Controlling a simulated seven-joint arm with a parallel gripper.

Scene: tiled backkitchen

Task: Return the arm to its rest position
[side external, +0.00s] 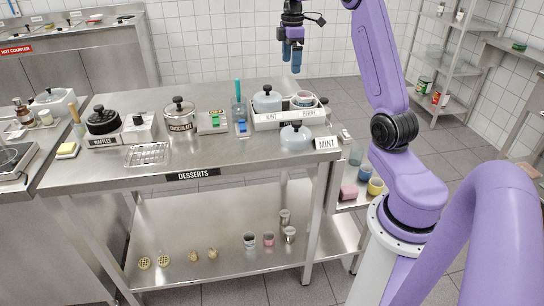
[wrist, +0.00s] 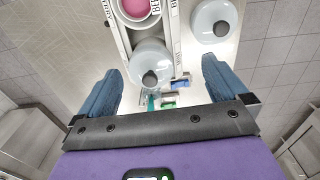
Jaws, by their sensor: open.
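My gripper (side external: 291,58) hangs in the air above the far right part of the steel dessert table (side external: 222,95) in the side view, well clear of everything on it. In the wrist view my gripper (wrist: 162,90) shows two blue fingers spread wide apart, with nothing between them at finger height. Below it are a white tray (wrist: 176,42) with a grey lidded pot (wrist: 150,62) and a pink-filled container (wrist: 135,8). Another grey lid (wrist: 213,20) with a black knob is outside the tray.
Cups and waffles sit on the lower shelf (side external: 200,225).

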